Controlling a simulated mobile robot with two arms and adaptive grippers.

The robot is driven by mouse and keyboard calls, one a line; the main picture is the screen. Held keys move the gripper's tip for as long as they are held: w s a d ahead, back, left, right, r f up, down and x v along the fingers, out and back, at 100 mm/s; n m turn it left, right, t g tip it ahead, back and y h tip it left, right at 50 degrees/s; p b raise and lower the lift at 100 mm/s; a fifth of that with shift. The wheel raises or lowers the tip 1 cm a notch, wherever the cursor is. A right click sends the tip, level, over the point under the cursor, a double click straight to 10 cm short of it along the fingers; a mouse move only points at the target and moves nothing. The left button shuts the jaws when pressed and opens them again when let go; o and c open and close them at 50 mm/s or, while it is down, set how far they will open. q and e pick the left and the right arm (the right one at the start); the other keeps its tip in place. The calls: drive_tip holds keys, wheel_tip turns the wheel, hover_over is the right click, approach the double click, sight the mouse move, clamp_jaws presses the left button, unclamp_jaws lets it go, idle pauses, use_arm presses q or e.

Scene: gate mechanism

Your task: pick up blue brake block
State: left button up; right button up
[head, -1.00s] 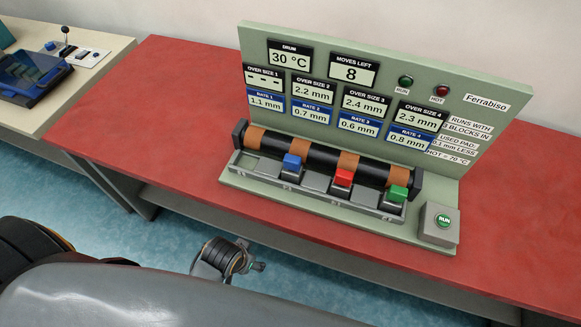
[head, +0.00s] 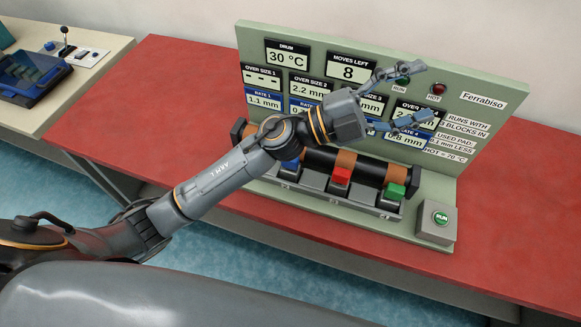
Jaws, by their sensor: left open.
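The blue brake block (head: 290,167) sits in the row of slots in front of the drum, left of the other blocks. My left arm's wrist covers its upper part in the head view. A red block (head: 341,175) and a green block (head: 395,191) stand in slots to its right. My left gripper (head: 411,93) is open and empty. It appears in front of the panel's right half, above and to the right of the blocks, its fingers pointing right. My right gripper is not in view.
The green panel (head: 480,75) with displays and lamps stands behind the drum (head: 318,160). A grey box with a green RUN button (head: 439,218) is at the right. The red table (head: 120,110) is clear to the left. Another table with a blue tray (head: 33,75) stands further left.

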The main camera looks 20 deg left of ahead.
use_arm(q)
drive_tip(key=s+d+f+m+g+y, duration=0.1)
drive_tip(key=s+d+f+m+g, duration=0.2)
drive_tip(key=m+g, duration=0.35)
drive_tip(key=m+g+y, duration=0.2)
drive_tip(key=m+y, duration=0.1)
drive_tip(key=y, duration=1.7)
hover_over(290, 167)
drive_tip(key=w, duration=0.1)
wheel_tip(290, 167, down, 14)
drive_tip(key=shift+n, duration=0.25)
drive_tip(key=f, duration=0.2)
drive_tip(key=f+p, duration=0.1)
drive_tip(key=f, duration=0.1)
drive_tip(key=f+p, duration=0.1)
drive_tip(key=f, duration=0.1)
drive_tip(key=shift+w+a+f, duration=0.1)
drive_tip(key=shift+a+f, duration=0.2)
drive_tip(key=shift+f, duration=0.05)
drive_tip(key=shift+f+p, duration=0.3)
drive_tip(key=shift+f, duration=0.25)
drive_tip(key=shift+f+p, duration=0.3)
drive_tip(key=shift+p, duration=0.05)
wheel_tip(290, 167, down, 4)
drive_tip(key=shift+w+d+r+p, duration=0.1)
drive_tip(key=shift+d+r+p, duration=0.05)
drive_tip(key=shift+p, duration=0.75)
drive_tip(key=shift+f, duration=0.45)
drive_tip(key=shift+c, duration=0.4)
